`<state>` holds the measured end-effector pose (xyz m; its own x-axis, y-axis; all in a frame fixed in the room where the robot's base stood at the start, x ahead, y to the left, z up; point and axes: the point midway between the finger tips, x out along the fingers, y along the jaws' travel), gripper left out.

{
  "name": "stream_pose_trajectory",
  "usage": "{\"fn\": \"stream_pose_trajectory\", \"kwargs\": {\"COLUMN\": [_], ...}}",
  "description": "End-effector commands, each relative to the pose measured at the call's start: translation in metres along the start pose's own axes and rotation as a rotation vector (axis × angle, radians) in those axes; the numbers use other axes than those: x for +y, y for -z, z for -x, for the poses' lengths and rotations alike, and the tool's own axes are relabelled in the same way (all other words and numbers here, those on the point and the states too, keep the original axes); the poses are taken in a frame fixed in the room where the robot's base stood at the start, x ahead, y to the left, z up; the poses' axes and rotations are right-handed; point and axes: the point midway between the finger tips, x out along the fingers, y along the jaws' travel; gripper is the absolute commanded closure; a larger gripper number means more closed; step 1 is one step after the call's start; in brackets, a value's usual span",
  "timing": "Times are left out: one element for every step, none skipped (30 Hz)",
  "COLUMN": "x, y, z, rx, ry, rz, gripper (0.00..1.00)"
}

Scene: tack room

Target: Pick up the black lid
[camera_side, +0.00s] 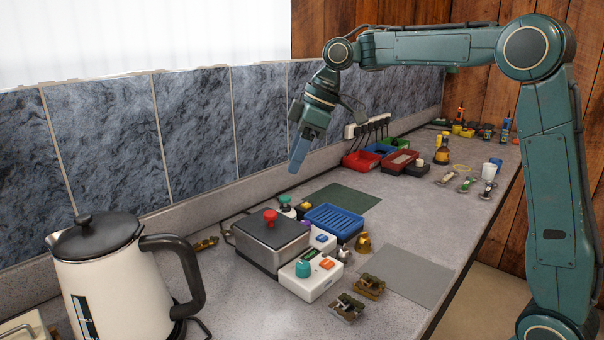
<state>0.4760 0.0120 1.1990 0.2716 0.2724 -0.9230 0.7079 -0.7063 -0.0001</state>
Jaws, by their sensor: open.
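The black lid (97,235) with a small knob on top sits on the cream kettle (125,290) at the left front. The kettle has a black handle on its right side. My gripper (296,165) hangs in the air near the tiled wall, pointing down, well to the right of and beyond the kettle. It is open, though its blue fingers overlap from this side. It holds nothing that I can see and is apart from the lid.
A grey metal box with a red knob (270,217), a white control box (311,277) and a blue ribbed tray (334,222) stand mid-counter. Red trays and a power strip with plugs (368,126) are farther back. A grey mat (412,277) lies bare near the front edge.

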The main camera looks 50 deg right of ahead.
Motion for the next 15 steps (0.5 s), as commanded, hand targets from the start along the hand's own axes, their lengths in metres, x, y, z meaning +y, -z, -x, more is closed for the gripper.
{"fn": "stream_pose_trajectory", "kwargs": {"x": [-0.001,-0.001,-0.001,-0.001,-0.001,-0.001,-0.001,-0.001,-0.001,-0.001,-0.001,-0.001,-0.001,-0.001,-0.001], "y": [0.000,0.000,0.000,0.000,0.000,-0.001,-0.001,0.000,0.000,0.000,-0.001,-0.001,-0.001,-0.001,-0.001], "z": [-0.005,-0.008,-0.013,-0.017,-0.021,-0.027,-0.032,-0.036,-0.042,-0.047,-0.051,-0.057,-0.061,-0.064,-0.068], "rx": [-0.002,-0.002,-0.003,-0.002,-0.004,-0.005,-0.004,-0.004,-0.004,-0.004,-0.005,-0.004,-0.004,-0.004,-0.003], "ry": [0.002,0.004,0.004,0.003,0.003,0.004,0.004,0.004,0.004,0.004,0.003,0.002,0.003,0.003,0.002], "rz": [-0.002,-0.001,-0.001,-0.001,-0.001,-0.001,-0.002,-0.001,-0.002,-0.001,0.000,-0.001,-0.001,-0.001,-0.001], "gripper": [0.49,0.49,0.49,0.49,0.49,0.49,0.49,0.49,0.49,0.49,0.49,0.49,0.49,0.49,0.49]}}
